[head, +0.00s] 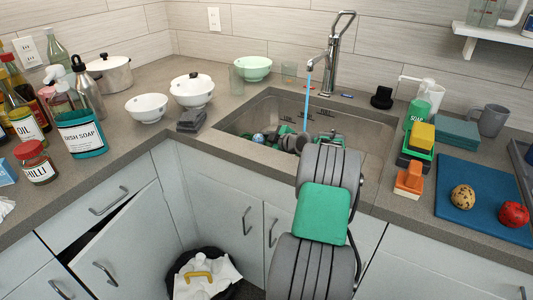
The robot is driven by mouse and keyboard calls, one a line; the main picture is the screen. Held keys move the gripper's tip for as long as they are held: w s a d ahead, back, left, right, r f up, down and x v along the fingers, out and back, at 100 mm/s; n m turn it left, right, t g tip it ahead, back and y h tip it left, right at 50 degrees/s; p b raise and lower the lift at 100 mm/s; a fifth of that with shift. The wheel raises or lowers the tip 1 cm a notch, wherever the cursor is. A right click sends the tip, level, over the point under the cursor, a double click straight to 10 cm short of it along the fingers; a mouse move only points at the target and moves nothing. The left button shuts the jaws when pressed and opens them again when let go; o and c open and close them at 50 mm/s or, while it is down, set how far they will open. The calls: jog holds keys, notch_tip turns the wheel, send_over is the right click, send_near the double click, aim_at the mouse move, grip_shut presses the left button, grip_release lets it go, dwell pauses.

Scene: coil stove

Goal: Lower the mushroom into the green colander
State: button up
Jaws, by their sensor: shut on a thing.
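My arm reaches over the front edge of the sink, and my gripper (289,143) is low inside the basin. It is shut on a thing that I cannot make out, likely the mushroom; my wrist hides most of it. A small patch of green shows in the basin just behind the gripper, too small to tell whether it is the colander. A pale green bowl-shaped vessel (252,68) stands upright on the counter behind the sink, apart from my gripper; I cannot see whether it has holes.
The sink (348,155) has a tall faucet (335,55) with water running. A round bluish thing (258,138) lies in the basin. White bowls (147,107) stand left. Right are sponges (420,136), a soap bottle (418,112) and a blue board (480,215) with an apple (513,213).

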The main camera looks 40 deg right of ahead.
jog(key=o, duration=1.4)
